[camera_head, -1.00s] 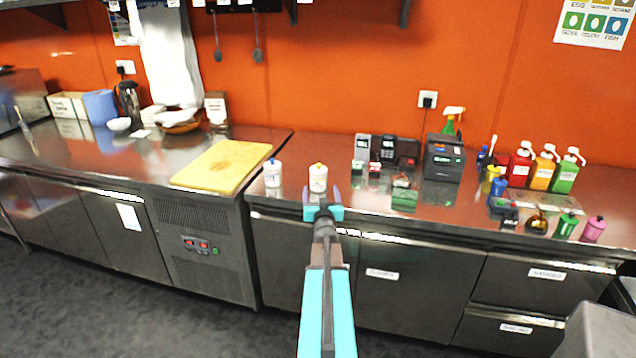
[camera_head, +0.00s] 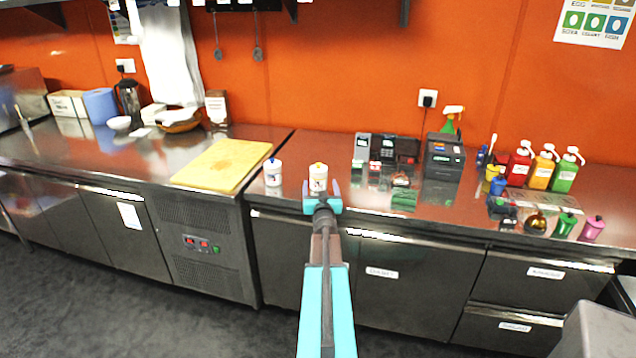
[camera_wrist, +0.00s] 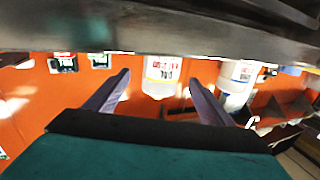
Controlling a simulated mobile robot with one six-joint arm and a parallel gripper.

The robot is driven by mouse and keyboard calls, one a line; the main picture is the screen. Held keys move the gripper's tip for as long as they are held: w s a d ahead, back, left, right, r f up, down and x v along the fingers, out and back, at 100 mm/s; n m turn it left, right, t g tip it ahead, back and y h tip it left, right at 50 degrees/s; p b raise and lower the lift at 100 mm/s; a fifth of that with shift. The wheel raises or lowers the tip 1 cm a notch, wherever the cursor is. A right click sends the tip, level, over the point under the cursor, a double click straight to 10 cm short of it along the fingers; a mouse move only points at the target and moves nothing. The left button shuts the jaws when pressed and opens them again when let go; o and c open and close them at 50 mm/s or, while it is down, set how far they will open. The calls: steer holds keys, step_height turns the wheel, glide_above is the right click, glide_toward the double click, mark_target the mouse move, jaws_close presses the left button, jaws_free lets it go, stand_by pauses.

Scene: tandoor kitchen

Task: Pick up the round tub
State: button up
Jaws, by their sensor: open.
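My gripper (camera_head: 321,186) is open and empty, just in front of the yellow-topped tub. In the wrist view, which is upside down, this tub (camera_wrist: 161,72) shows beyond and between my two fingers. The blue-topped tub (camera_wrist: 239,73) shows to the right, outside them. I see no contact with either tub.
A yellow cutting board (camera_head: 222,165) lies to the left. Dark card terminals (camera_head: 388,148) and a black printer (camera_head: 444,158) stand to the right. Colored pump bottles (camera_head: 543,168) stand farther right. The counter's front edge runs under my gripper.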

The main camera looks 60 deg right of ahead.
mark_target(319, 172)
steer(key=shift+p+x, duration=1.05)
steer(key=shift+x, duration=1.5)
steer(key=shift+r, duration=0.1)
steer(key=c, duration=1.4)
steer(key=shift+o, duration=0.2)
steer(key=shift+r, duration=0.1)
steer(key=shift+r+b, duration=0.35)
steer(key=shift+r, duration=0.4)
steer(key=shift+a+r, duration=0.1)
steer(key=shift+r, duration=0.9)
steer(key=s+d+r+b+v, duration=0.1)
steer(key=v, duration=1.4)
steer(key=shift+s+a+r, duration=0.15)
steer(key=shift+s+a, duration=0.1)
steer(key=shift+s, duration=0.3)
